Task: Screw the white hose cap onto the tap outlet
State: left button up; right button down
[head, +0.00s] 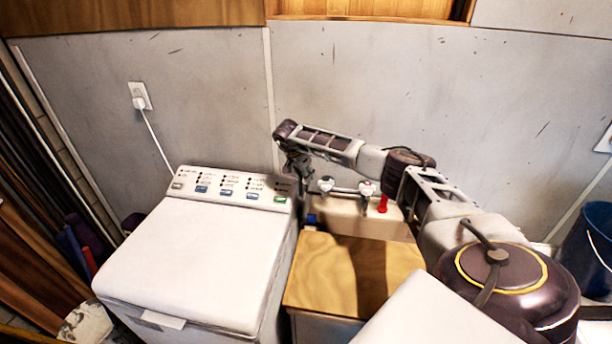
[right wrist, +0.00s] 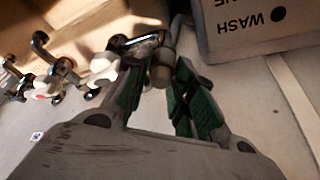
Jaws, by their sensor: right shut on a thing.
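In the right wrist view, the green-padded fingers of my right gripper (right wrist: 168,88) are shut on a small pale cylinder, which looks like the white hose cap (right wrist: 161,74). The cap is at the end of a metal tap (right wrist: 138,42); I cannot tell whether it is threaded on or only touching. In the head view my right gripper (head: 299,168) reaches down behind the washing machine's right back corner. The cap and its tap are hidden there by the gripper. My left gripper is not in view.
Two more taps (head: 326,185) (head: 366,188) stand to the right along the wall pipe, close to my arm. A red fitting (head: 383,203) is beside them. The washing machine (head: 190,262) is at left, a wooden top (head: 345,272) in the middle, and a blue bucket (head: 588,245) at far right.

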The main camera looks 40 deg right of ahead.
jog(key=m+g, duration=0.1)
jog(key=m, duration=0.1)
jog(key=shift+w+m, duration=0.1)
jog(key=shift+m, duration=0.3)
jog(key=shift+m+g+b, duration=0.3)
jog(key=shift+m+g, duration=0.2)
jog(key=shift+m, duration=0.8)
jog(key=c, duration=1.1)
grip_release()
jog(key=shift+v, duration=5.95)
